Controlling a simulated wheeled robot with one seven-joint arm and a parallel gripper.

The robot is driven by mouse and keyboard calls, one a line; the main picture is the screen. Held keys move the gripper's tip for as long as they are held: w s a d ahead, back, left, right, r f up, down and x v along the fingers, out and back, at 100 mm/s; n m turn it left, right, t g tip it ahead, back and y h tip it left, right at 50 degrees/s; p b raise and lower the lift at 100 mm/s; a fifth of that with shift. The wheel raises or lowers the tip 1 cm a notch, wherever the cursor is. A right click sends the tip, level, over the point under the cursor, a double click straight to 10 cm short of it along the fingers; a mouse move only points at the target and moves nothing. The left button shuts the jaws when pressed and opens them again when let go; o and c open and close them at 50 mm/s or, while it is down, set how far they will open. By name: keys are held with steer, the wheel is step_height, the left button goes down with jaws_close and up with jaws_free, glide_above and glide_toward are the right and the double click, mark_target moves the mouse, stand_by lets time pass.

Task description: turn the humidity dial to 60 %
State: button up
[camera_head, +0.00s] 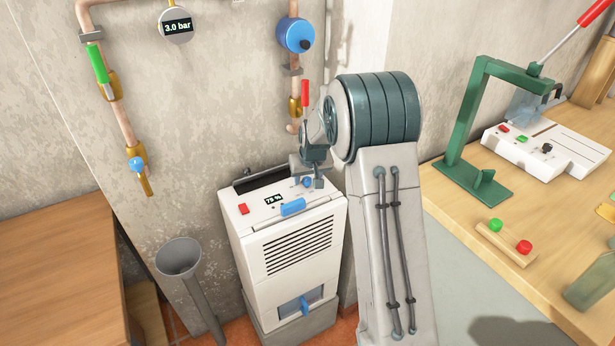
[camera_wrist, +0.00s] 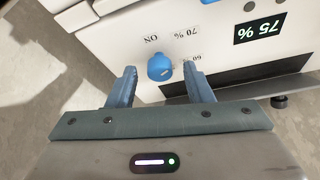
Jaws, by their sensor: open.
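The humidity dial (camera_wrist: 160,68) is a small blue knob on the white top panel of the dehumidifier (camera_head: 290,245). It also shows in the head view (camera_head: 307,182), close under my gripper (camera_head: 308,174). In the wrist view, my gripper (camera_wrist: 159,72) is open, with one finger on each side of the dial and gaps between. Labels "ON" and "70 %" are readable beside the dial; a "60" label (camera_wrist: 195,58) is partly hidden by the right finger. The display (camera_wrist: 260,28) reads 75 %. The dial's pointer direction is hard to tell.
A red button (camera_head: 243,209) and a blue handle (camera_head: 293,207) are on the dehumidifier. Copper pipes with valves (camera_head: 99,64) run along the wall behind.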

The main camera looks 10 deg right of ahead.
steer(key=c, duration=1)
steer(key=shift+a+m, duration=0.1)
steer(key=shift+m, duration=0.2)
steer(key=m, duration=0.1)
steer(key=m+h, duration=0.1)
steer(key=m, duration=0.1)
steer(key=m+h, duration=0.1)
steer(key=shift+a+g, duration=0.25)
steer(key=shift+g, duration=0.05)
steer(key=m+h, duration=0.1)
steer(key=m, duration=0.2)
steer(key=m+g, duration=0.1)
steer(key=m, duration=0.3)
steer(key=shift+w+a+h+p, duration=0.15)
steer(key=shift+w+h+p, duration=0.05)
steer(key=shift+h+p, duration=0.2)
steer(key=shift+g, duration=0.3)
